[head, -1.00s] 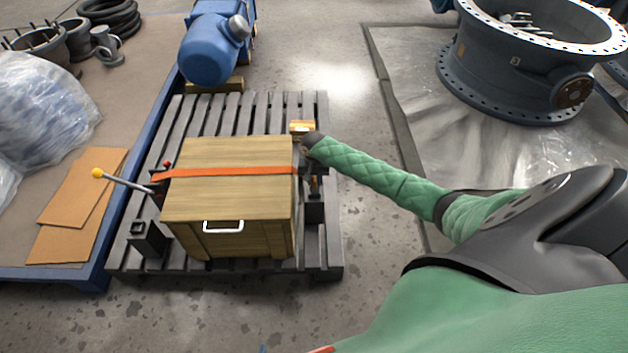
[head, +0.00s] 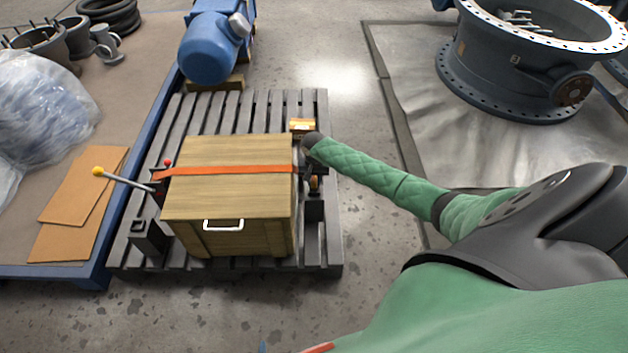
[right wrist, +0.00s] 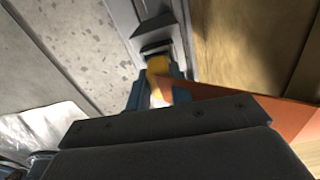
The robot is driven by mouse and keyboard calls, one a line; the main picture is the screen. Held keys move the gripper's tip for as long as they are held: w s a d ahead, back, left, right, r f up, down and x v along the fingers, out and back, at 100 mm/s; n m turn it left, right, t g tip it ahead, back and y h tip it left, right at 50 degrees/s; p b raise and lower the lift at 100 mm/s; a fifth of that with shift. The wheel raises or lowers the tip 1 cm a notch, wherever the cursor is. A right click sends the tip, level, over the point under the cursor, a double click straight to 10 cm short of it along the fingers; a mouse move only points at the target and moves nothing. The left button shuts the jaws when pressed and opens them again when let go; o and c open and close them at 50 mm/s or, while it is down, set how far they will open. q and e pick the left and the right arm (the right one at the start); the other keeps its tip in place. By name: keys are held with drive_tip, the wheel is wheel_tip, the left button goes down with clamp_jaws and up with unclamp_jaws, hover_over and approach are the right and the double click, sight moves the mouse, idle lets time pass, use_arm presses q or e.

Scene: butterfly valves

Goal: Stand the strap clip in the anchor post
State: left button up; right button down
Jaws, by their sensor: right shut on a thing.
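The orange strap (head: 232,170) runs across the wooden crate (head: 228,212) on the grey pallet. My right gripper (head: 310,178) is at the crate's right side, above the dark anchor post (head: 315,208). It is shut on the strap clip, whose yellow part (right wrist: 158,66) shows between the fingertips (right wrist: 156,88) in the right wrist view. The strap (right wrist: 240,104) leads off to the right there. The anchor post (right wrist: 156,46) lies just beyond the clip. I cannot tell whether the clip touches or enters it. My left gripper is out of view.
A lever with a yellow knob (head: 98,171) sticks out left of the crate. Another dark post (head: 149,240) stands at the pallet's front left. A small yellow block (head: 302,125) lies behind my right gripper. Bare floor (head: 375,215) is right of the pallet (head: 325,262).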

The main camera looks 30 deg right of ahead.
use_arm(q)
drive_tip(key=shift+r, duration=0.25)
use_arm(e)
drive_tip(key=shift+f, duration=0.45)
drive_tip(key=c, duration=1.2)
unclamp_jaws()
drive_tip(key=shift+o, duration=0.2)
use_arm(q)
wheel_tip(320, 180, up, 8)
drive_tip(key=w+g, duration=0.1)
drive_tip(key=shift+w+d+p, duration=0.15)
drive_tip(key=shift+p, duration=0.25)
use_arm(e)
wheel_tip(320, 180, up, 8)
drive_tip(key=shift+f, duration=0.1)
